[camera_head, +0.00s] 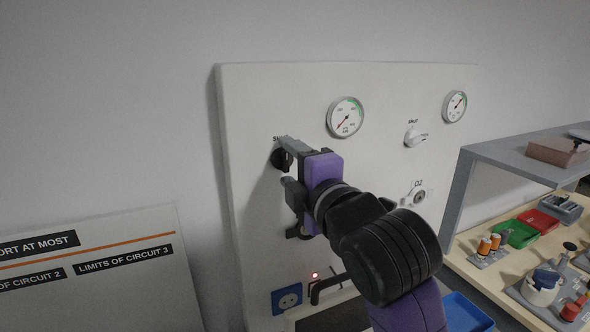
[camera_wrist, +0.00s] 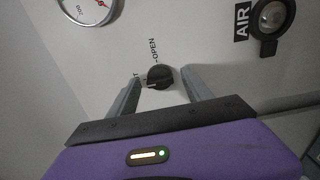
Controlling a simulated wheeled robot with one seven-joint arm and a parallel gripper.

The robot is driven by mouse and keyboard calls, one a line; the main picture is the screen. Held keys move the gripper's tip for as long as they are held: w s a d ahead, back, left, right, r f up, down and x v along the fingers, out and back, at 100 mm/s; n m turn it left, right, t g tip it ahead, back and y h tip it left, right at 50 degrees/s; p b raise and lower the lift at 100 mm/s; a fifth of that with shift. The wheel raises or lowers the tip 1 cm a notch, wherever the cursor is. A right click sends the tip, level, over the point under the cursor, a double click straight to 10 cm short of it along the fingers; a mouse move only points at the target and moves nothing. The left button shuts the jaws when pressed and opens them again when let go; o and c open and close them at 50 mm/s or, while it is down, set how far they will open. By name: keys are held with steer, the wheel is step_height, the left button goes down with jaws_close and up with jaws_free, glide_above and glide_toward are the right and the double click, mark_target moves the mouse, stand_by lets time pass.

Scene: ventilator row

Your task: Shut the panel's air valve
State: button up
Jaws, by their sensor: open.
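The black air valve knob (camera_wrist: 160,75) is on the white panel (camera_head: 245,110), beside lettering reading "OPEN" and a partly hidden word ending in "T". It has a small pale mark low on its left side in the wrist view. My gripper (camera_head: 286,163) is open at the panel, its fingers on either side of the knob; I cannot tell whether they touch it. In the head view the knob (camera_head: 279,158) is partly hidden behind my gripper. The "AIR" label (camera_wrist: 242,21) and its outlet (camera_wrist: 270,17) are at the upper right of the wrist view.
A dial gauge (camera_head: 346,117) is above right of my gripper. A white knob (camera_head: 414,137) under "SHUT" and an O2 outlet (camera_head: 418,195) are farther right. A blue socket (camera_head: 289,298) is below. A grey shelf (camera_head: 490,160) stands right; a sign board (camera_head: 100,285) is left.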

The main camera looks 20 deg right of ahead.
steer(key=s+p, duration=0.7)
steer(key=shift+s, duration=0.25)
stand_by(0.4)
stand_by(0.3)
